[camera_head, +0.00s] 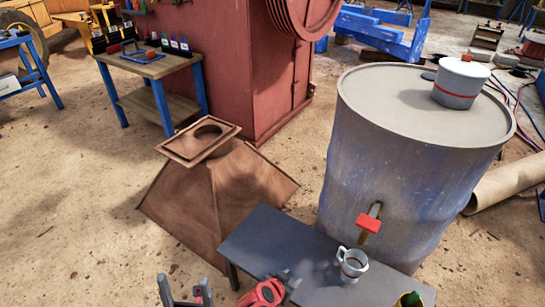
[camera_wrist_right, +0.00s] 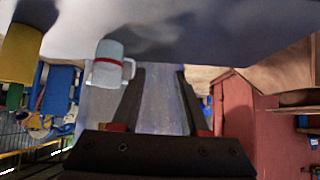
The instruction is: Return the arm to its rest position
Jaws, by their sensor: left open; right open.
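My left gripper (camera_head: 184,290) shows at the bottom of the head view, left of the grey table. Its two fingers stand apart with nothing between them. My right gripper (camera_head: 289,277) shows over the near left part of the table, to the left of a white mug. In the right wrist view, which looks upside down, its fingers (camera_wrist_right: 161,72) are apart and the space between them is empty. The white mug (camera_head: 352,265) with a red band stands on the table. It also shows beside the fingers in the wrist view (camera_wrist_right: 110,55), apart from them.
The grey table (camera_head: 262,236) stands before a large blue-grey drum (camera_head: 390,170) with a red-handled tap (camera_head: 368,222). A bucket (camera_head: 460,82) sits on the drum. A brown hopper (camera_head: 215,185) and red machine (camera_head: 230,60) stand behind. Open sandy floor (camera_head: 70,220) lies left.

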